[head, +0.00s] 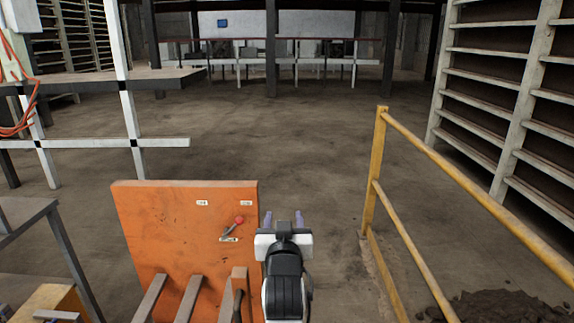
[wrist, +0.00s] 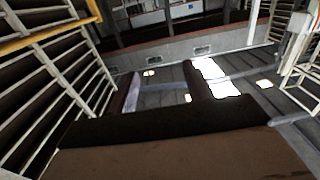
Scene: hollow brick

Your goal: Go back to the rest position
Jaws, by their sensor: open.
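My gripper (head: 283,219) is in the lower middle of the head view, just right of the orange panel. Its two purplish fingers are apart and point away from me, with nothing between them. In the wrist view, two fingers (wrist: 163,88) reach forward from a dark block at the bottom, with a gap between them. My gripper holds nothing and appears clear of the panel.
The orange panel (head: 160,230) carries a red-knobbed lever (head: 238,220) and small labels. A yellow railing (head: 420,145) runs along the right, with dark rubble (head: 495,305) behind it. Slatted racks (head: 500,90) stand at right. Open concrete floor (head: 260,135) lies ahead.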

